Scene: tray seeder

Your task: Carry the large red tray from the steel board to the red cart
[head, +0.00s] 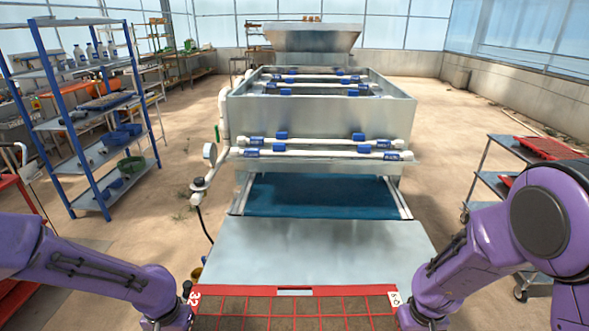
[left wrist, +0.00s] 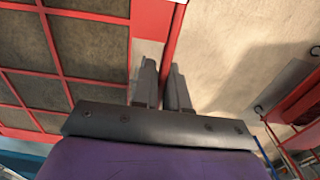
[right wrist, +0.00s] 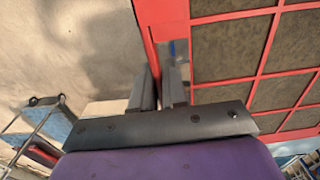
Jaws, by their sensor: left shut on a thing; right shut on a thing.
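The large red tray (head: 245,291) is at the bottom of the head view, a red grid with brown cells and white labels at its far corners. Its near part is out of frame. Its far rim meets the near edge of the steel board (head: 320,250); I cannot tell whether it touches the board. My left gripper (left wrist: 163,75) is shut on the tray's left rim (left wrist: 150,22). My right gripper (right wrist: 160,75) is shut on its right rim (right wrist: 170,20). The red cart (head: 12,186) shows partly at the left edge, behind my left arm.
The seeder (head: 320,115) with its pipes stands straight ahead, behind the blue belt (head: 310,195). A blue shelf rack (head: 85,120) stands at left. A grey rack (head: 490,150) holding red trays (head: 550,147) stands at right, beyond my right arm. Bare floor lies between the left rack and the seeder.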

